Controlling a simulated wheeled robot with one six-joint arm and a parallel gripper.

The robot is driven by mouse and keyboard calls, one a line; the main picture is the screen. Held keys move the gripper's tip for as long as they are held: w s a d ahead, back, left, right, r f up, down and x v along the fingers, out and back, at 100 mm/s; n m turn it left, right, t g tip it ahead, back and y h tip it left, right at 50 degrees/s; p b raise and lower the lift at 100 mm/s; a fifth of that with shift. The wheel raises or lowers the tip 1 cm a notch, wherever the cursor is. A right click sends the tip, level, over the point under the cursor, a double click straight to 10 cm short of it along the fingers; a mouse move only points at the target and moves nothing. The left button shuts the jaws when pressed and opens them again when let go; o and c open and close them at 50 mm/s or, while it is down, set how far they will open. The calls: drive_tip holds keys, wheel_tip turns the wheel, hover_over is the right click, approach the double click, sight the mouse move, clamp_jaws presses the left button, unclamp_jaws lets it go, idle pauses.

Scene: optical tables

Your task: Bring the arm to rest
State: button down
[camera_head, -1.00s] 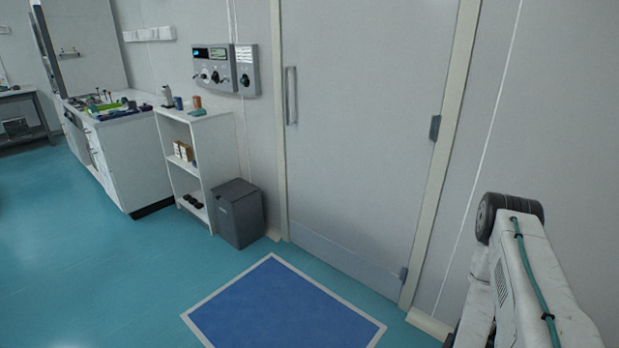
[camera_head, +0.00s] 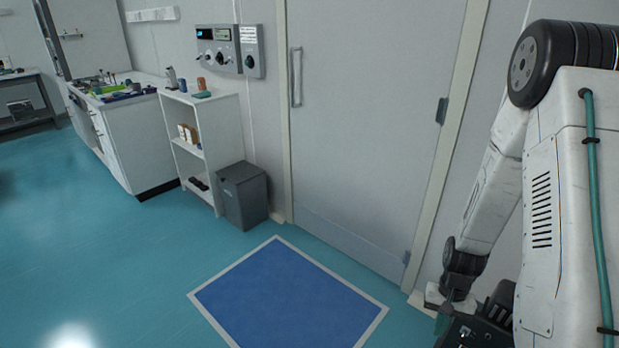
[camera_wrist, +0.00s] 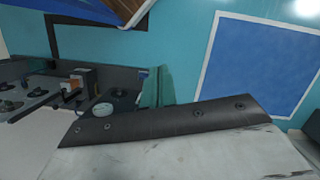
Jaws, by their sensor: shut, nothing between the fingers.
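My arm (camera_head: 493,190) is folded at the right of the head view, with a white link and a large black joint close to the camera. Its far link slopes down to a dark wrist joint. My gripper (camera_head: 470,332) shows only in part as dark pieces at the bottom edge, low beside the near link. It is shut and holds nothing; its fingertips are hard to make out. In the wrist view, a white surface with a dark bolted edge, seemingly part of my own body, fills the bottom.
A closed door (camera_head: 372,120) stands behind the arm. A blue floor mat (camera_head: 290,298) lies in front of it. A grey bin (camera_head: 243,196), a white shelf (camera_head: 196,160) and a cabinet (camera_head: 135,150) line the wall. The teal floor at left is clear.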

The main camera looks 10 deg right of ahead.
drive_tip(key=s+a+r+n+t, duration=0.1)
drive_tip(key=s+a+r, duration=0.3)
drive_tip(key=r, duration=0.9)
drive_tip(key=s+a+r+n+t+h, duration=0.1)
drive_tip(key=s+a+r+n, duration=0.2)
drive_tip(key=r, duration=1)
drive_tip(key=s+a+r+n+t, duration=0.2)
drive_tip(key=s+a+r, duration=0.4)
drive_tip(key=r, duration=0.7)
drive_tip(key=shift+s+a+h, duration=0.15)
drive_tip(key=shift+a+h, duration=0.1)
drive_tip(key=shift+h, duration=0.05)
